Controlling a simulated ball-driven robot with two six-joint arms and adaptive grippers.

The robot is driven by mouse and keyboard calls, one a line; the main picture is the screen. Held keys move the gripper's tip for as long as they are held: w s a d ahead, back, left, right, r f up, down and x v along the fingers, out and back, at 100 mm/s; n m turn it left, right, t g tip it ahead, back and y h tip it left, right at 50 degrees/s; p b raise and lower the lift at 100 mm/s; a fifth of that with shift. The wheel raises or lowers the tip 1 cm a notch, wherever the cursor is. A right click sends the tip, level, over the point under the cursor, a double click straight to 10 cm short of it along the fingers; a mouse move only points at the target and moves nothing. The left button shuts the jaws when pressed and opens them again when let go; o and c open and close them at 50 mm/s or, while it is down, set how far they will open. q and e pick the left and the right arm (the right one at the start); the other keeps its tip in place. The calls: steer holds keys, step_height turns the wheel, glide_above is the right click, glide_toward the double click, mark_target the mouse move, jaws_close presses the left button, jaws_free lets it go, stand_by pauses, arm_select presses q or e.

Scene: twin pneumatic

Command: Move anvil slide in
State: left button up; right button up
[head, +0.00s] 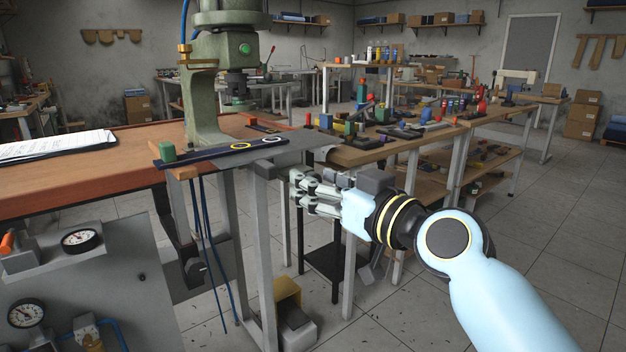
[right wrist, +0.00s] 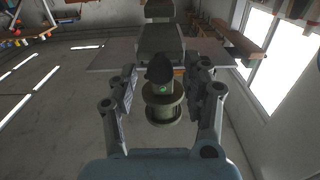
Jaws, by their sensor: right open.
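The anvil slide (head: 215,153) looks like a long dark bar on the bench edge in the head view, with a yellow ring and a pale ring on top. A green block (head: 167,151) stands at its left end. The green press (head: 203,95) rises behind it, its dark ram over the bench. My right gripper (head: 292,194) is open and empty, below and to the right of the bar, apart from it. In the right wrist view a round green press part (right wrist: 163,108) shows between the open fingers, beyond them. My left gripper is not in view.
A grey plate (head: 290,150) juts from the bench near my right gripper, on a grey metal frame. A red block (head: 308,119) stands behind it. Papers (head: 55,146) lie on the bench at left. A side table (head: 380,150) with many small parts stands at right.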

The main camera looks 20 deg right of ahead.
steer(key=shift+x, duration=0.8)
jaws_close()
